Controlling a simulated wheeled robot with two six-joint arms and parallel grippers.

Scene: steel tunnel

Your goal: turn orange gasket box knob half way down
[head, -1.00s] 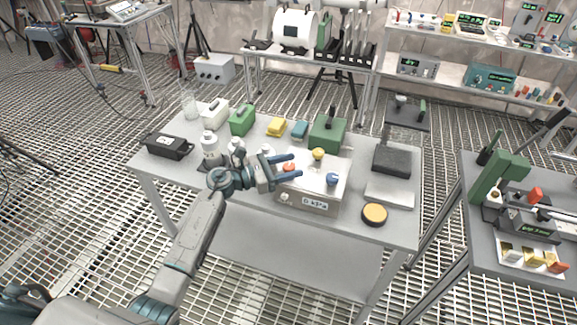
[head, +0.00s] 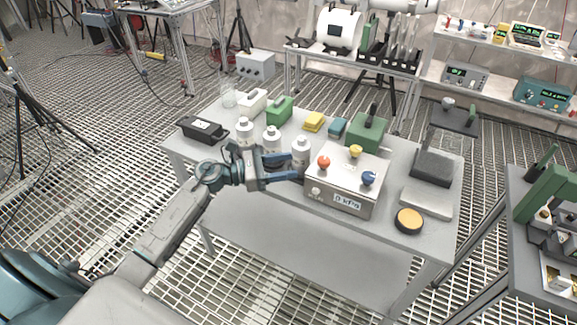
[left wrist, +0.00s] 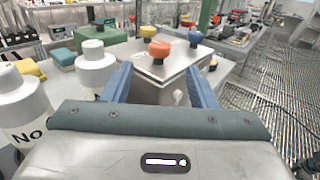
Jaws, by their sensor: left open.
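The gasket box is a grey metal box (head: 344,183) with a "0 kPa" display on its front; it also shows in the left wrist view (left wrist: 150,69). On its top stand an orange knob (head: 323,162), a yellow knob (head: 355,151) and a blue knob (head: 369,178). The orange knob is nearest my gripper in the left wrist view (left wrist: 159,49), beyond the fingertips and centred between them. My left gripper (head: 292,165) is open and empty, just left of the box and apart from the orange knob. My right gripper is not in view.
White bottles (head: 272,140) stand close beside and behind my left gripper. A green box (head: 367,133) sits behind the gasket box. A black-and-yellow round tin (head: 408,221) and a dark block on a scale (head: 433,167) are to its right.

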